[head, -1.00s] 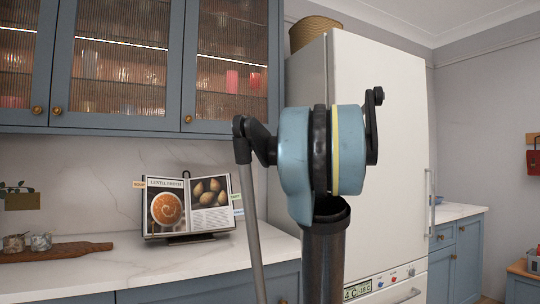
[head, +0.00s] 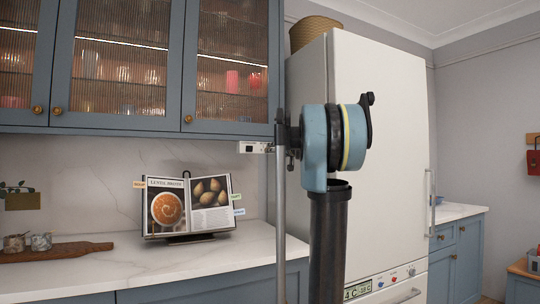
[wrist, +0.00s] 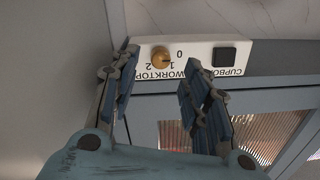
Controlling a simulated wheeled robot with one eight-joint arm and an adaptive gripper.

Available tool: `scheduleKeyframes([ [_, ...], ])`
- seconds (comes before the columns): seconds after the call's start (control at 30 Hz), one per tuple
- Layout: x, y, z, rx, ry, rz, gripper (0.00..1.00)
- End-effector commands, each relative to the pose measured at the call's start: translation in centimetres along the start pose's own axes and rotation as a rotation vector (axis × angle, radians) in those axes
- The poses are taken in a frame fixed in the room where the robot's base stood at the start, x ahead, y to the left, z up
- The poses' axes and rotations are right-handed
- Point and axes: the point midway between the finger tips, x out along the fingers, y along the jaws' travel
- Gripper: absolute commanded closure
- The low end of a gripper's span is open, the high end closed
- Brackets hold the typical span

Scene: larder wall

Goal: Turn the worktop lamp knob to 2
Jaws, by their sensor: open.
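The worktop lamp knob (wrist: 160,57) is a small round brass knob on a white panel (wrist: 203,66). In the wrist view the panel appears upside down, with "WORKTOP" and the marks 0, 1 and 2 around the knob. Which mark the knob points to is too small to tell. My gripper (wrist: 161,72) is open, its two blue-padded fingers reaching up towards the panel. The knob shows between the fingertips, and I see no contact. In the head view the panel (head: 252,147) shows under the wall cupboard, left of my arm; the knob is not clear there.
A black switch (wrist: 224,57) marked "CUPBOARD" sits on the same panel, right of the knob. A tall white fridge (head: 385,150) stands to the right. A cookbook (head: 188,207) stands on the worktop (head: 215,268); the worktop in front of it is clear.

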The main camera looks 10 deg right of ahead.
Motion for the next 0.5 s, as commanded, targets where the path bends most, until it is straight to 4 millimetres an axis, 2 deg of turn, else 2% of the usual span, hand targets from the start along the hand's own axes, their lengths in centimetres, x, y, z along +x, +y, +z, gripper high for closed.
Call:
scheduleKeyframes([
  [0.2,3.2,0.0,0.0,0.0,0.0,-0.002,0.57],
  [0.5,5.0,0.0,0.0,0.0,0.0,0.0,0.57],
])
